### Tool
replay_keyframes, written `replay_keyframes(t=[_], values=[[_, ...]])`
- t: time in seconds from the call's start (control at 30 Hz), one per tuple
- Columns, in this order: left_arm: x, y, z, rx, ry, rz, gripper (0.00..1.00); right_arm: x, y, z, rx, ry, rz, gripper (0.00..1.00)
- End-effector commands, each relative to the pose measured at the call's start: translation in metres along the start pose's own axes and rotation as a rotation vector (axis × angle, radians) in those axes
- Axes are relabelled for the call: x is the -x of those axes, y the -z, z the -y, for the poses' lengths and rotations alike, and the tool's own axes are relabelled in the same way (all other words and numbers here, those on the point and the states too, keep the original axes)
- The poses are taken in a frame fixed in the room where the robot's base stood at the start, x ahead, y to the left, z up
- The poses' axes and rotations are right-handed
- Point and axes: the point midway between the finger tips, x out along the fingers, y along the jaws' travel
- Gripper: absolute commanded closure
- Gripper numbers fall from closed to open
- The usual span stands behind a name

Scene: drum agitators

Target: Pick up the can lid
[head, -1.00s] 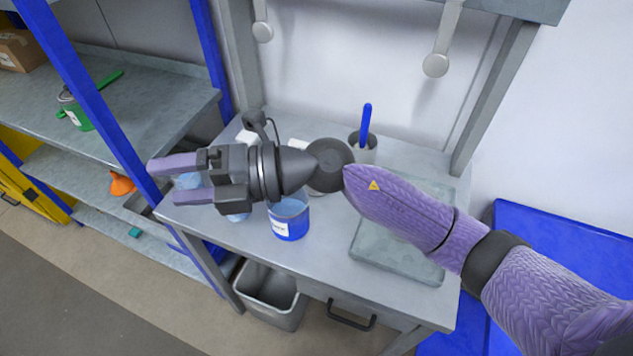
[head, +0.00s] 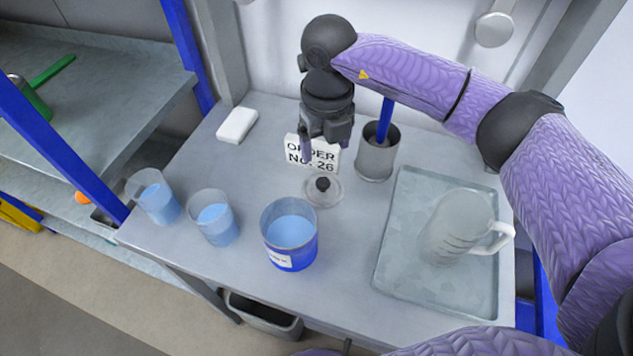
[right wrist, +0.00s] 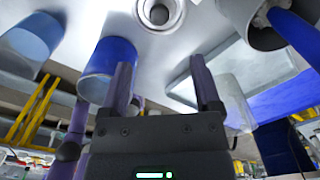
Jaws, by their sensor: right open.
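The can lid (head: 323,190) is a pale round disc with a dark knob, lying on the grey table behind the blue can. It also shows at the top of the right wrist view (right wrist: 160,14). The blue can (head: 290,254) is open and holds light-blue liquid. My right gripper (head: 321,155) is open and empty, pointing down above and behind the lid, in front of the order sign. Its two purple fingers stand apart in the right wrist view (right wrist: 164,80), with the lid beyond them and not touched. My left gripper is not in view.
Two cups of blue liquid (head: 214,228) (head: 155,199) stand left of the can. An order sign (head: 313,153) and a grey pot with a blue handle (head: 377,160) are behind. A jug (head: 458,232) stands on a tray (head: 400,270). A white block (head: 237,125) lies back left.

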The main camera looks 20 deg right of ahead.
Motion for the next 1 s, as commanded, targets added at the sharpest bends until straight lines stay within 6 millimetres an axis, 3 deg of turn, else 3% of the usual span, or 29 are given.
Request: replay_keyframes(t=[0.03, 0.17, 0.53, 0.63, 0.83, 1.0], values=[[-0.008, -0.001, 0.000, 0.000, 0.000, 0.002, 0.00, -0.009, 0.000, 0.000, -0.001, 0.000, -0.002, 0.19], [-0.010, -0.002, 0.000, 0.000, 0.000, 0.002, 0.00, -0.020, 0.000, 0.000, -0.001, -0.001, -0.005, 0.19], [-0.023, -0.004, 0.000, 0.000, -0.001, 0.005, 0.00, -0.097, 0.004, -0.001, -0.001, -0.002, -0.006, 0.19], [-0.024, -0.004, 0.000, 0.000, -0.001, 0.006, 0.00, -0.106, 0.003, -0.001, 0.001, -0.002, -0.003, 0.19], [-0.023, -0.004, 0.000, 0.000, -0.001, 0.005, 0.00, -0.106, 0.003, -0.001, 0.001, -0.002, -0.002, 0.19], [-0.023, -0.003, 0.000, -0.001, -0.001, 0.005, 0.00, -0.106, 0.003, -0.001, 0.001, -0.002, -0.002, 0.53]])
